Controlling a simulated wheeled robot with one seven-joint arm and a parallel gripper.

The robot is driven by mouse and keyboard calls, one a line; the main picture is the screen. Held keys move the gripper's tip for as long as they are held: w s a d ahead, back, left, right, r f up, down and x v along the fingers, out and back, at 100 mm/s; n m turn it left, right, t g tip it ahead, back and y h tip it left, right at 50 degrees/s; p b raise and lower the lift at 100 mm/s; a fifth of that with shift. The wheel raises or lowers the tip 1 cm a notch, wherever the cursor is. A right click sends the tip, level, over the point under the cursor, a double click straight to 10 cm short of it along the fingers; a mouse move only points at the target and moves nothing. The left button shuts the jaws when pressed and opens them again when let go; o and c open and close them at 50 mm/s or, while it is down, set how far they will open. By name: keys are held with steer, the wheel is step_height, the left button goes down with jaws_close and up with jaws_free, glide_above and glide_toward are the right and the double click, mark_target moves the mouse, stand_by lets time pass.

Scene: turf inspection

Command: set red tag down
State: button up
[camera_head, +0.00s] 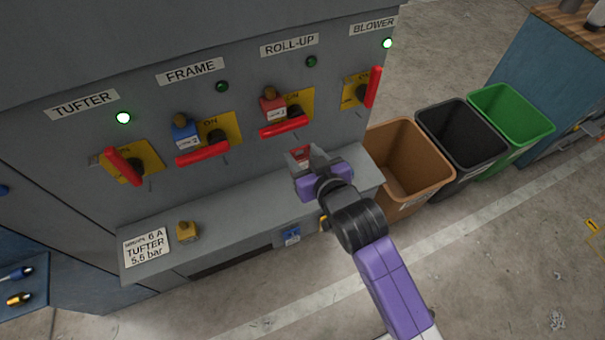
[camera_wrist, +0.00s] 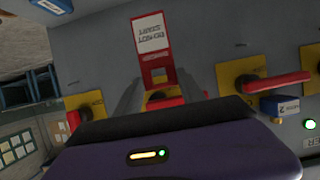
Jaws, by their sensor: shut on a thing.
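My gripper (camera_head: 308,161) is shut on the red tag (camera_head: 299,156), over the right part of the grey ledge (camera_head: 246,211) below the switches. The fingers hide much of the tag in the head view. In the wrist view the red tag (camera_wrist: 152,36) stands out beyond my purple gripper body, its white label upside down and a hole near its lower end. I cannot tell whether the tag touches the ledge.
Switches with red handles line the grey panel above. A blue padlock (camera_head: 184,133) hangs at FRAME and a red one (camera_head: 272,106) at ROLL-UP. A yellow padlock (camera_head: 187,231) and a card (camera_head: 146,247) occupy the ledge's left end. Brown (camera_head: 410,160), black and green bins stand right.

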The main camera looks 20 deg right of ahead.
step_height(320, 180, down, 8)
stand_by(0.5)
steer(key=shift+f+b, duration=0.15)
steer(key=shift+b, duration=0.15)
steer(key=o, duration=1.4)
steer(key=shift+c, duration=0.2)
steer(key=v, duration=1.2)
steer(key=shift+r, duration=0.2)
steer(key=shift+s, duration=0.1)
